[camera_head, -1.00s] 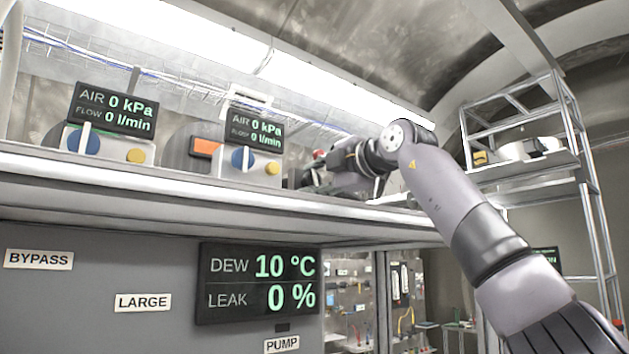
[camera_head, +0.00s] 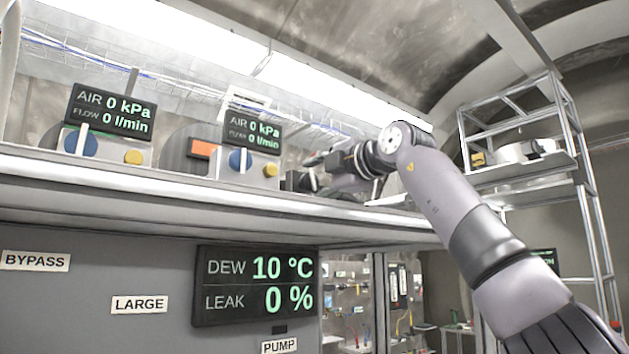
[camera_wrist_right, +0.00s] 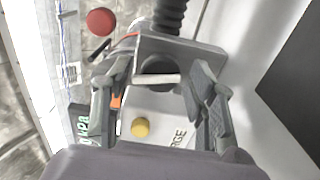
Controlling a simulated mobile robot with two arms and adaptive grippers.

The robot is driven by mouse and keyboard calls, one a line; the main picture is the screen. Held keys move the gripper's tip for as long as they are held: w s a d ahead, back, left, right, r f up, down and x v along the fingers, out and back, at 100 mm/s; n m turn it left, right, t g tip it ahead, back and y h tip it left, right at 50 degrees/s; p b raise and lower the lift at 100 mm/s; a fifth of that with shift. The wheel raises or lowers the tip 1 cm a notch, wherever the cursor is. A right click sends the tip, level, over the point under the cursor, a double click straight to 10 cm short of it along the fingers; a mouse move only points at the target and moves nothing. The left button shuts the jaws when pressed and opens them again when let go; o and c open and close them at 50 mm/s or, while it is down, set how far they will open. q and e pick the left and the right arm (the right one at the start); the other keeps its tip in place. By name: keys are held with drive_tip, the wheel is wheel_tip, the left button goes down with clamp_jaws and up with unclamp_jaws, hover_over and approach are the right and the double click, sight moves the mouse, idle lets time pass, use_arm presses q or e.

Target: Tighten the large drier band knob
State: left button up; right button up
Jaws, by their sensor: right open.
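My right gripper (camera_head: 303,180) reaches onto the shelf, just right of the second blower unit (camera_head: 250,182). In the right wrist view the gripper (camera_wrist_right: 155,88) is open, one finger on each side of a dark round knob with a pale bar handle (camera_wrist_right: 158,79), likely the large drier band knob. The knob sits on a grey metal block (camera_wrist_right: 190,50) with a black corrugated hose. I cannot tell whether the fingers touch the handle. A label ending in "RGE" (camera_wrist_right: 180,140) shows below. My left gripper is not in view.
A yellow button (camera_wrist_right: 140,127) and a red round knob (camera_wrist_right: 100,21) lie near the fingers. A display (camera_head: 255,284) under the shelf (camera_head: 120,185) reads DEW 10 °C, LEAK 0 %. A metal rack (camera_head: 575,150) stands at the right.

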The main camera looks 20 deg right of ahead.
drive_tip(key=v, duration=1.2)
idle(0.5)
